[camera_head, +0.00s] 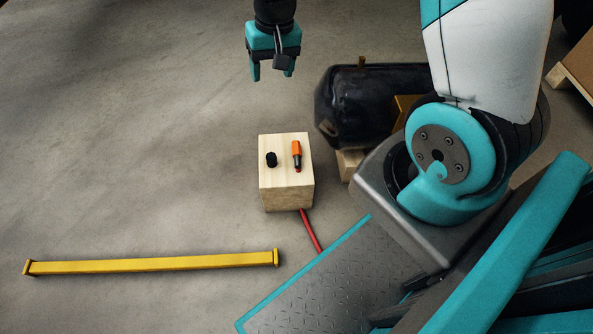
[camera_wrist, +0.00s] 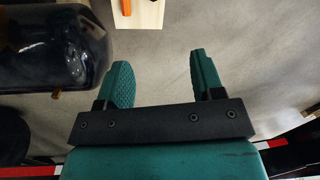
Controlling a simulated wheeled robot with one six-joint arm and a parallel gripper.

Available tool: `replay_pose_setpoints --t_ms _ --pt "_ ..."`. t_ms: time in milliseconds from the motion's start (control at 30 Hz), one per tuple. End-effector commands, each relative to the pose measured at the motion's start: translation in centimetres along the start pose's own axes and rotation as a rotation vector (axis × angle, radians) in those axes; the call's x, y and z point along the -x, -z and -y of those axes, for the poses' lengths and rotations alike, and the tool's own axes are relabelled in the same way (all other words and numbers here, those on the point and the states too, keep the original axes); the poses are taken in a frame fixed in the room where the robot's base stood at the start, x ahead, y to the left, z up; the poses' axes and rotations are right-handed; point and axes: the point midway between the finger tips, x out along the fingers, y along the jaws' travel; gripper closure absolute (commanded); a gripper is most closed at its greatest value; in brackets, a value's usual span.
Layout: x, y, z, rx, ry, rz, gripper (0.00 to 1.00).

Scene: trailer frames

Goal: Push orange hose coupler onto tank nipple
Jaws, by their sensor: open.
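The orange hose coupler (camera_head: 296,149) lies on top of a pale wooden block (camera_head: 286,190), with a dark red end towards the camera. In the wrist view only a sliver of orange coupler (camera_wrist: 154,1) shows at the top edge. The black tank (camera_head: 365,105) lies on its side right of the block; a small brass fitting (camera_head: 361,62), perhaps the nipple, sticks up at its far side. The tank (camera_wrist: 50,40) also fills the upper left of the wrist view. My gripper (camera_head: 272,76) is open and empty, left of the tank and apart from block and coupler.
A black cap-like piece (camera_head: 271,159) stands on the block left of the coupler. A red hose (camera_head: 311,231) runs from the block's foot towards my base. A yellow bar (camera_head: 150,265) lies on the floor. The concrete floor at left is otherwise clear.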

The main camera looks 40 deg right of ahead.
Motion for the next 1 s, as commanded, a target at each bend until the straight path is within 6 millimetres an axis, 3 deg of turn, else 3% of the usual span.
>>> replay_pose_setpoints --t_ms 33,100,200,300,467,867,1000 --pt "-5.7 0.8 -1.8 -0.047 -0.020 0.005 0.39" --pt "-9.8 1.7 -3.7 -0.108 -0.045 0.003 0.39" --pt "-14.6 2.6 -6.1 -0.179 -0.077 0.000 0.39" --pt "-17.9 3.2 -7.9 -0.230 -0.100 -0.004 0.39" --pt "-20.1 3.6 -9.2 -0.269 -0.119 -0.008 0.39" --pt "-20.4 3.6 -9.4 -0.274 -0.122 -0.007 0.39" --pt "-22.5 3.5 -9.7 -0.274 -0.123 -0.005 0.39"
